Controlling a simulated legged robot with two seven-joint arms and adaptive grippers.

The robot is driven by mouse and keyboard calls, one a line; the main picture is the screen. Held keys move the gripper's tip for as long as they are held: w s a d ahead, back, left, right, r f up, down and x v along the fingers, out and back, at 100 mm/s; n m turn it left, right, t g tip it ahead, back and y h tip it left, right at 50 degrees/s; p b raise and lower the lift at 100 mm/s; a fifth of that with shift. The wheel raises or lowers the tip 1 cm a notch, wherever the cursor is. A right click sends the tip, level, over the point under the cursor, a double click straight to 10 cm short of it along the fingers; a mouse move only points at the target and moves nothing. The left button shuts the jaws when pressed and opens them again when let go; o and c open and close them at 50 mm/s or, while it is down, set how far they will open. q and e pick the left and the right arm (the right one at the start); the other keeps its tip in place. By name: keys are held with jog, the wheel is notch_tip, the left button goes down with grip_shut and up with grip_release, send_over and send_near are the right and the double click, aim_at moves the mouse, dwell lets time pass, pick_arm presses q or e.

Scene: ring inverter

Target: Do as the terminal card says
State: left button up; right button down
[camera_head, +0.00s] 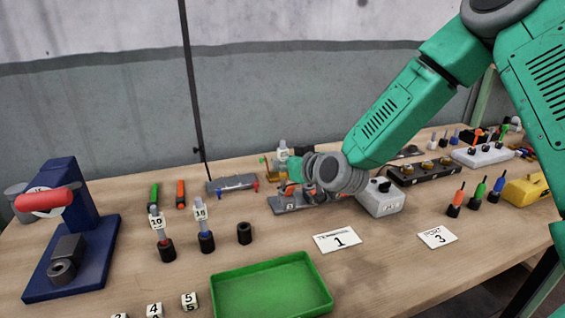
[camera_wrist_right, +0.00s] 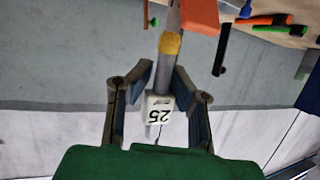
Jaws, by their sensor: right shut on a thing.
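The terminal card (camera_head: 337,240) lies on the table and shows a 1. My right gripper (camera_head: 284,155) is over the back middle of the table, partly hidden behind my own wrist. In the right wrist view, the right gripper (camera_wrist_right: 158,105) is shut on a grey tool with a white 25 tag (camera_wrist_right: 158,110) and a yellow band. Two similar tools, tagged 10 (camera_head: 157,222) and 16 (camera_head: 201,214), stand upright in black holders at the left. A black holder (camera_head: 244,233) beside them is empty. My left gripper is not in view.
A blue press (camera_head: 75,235) with a red handle stands at the left. A green tray (camera_head: 270,290) is at the front. A port 3 card (camera_head: 437,237) and a grey box (camera_head: 381,197) are right of centre. Coloured screwdrivers (camera_head: 477,196) and a yellow case (camera_head: 527,189) are at the right.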

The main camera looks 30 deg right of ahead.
jog(key=shift+a, duration=0.15)
jog(key=shift+a+f, duration=0.25)
jog(key=shift+f, duration=0.05)
jog(key=shift+f+b, duration=0.25)
jog(key=shift+b, duration=0.15)
jog(key=shift+d+f, duration=0.1)
jog(key=shift+d, duration=0.1)
jog(key=shift+r+p, duration=0.3)
jog(key=shift+d, duration=0.15)
jog(key=shift+d, duration=0.3)
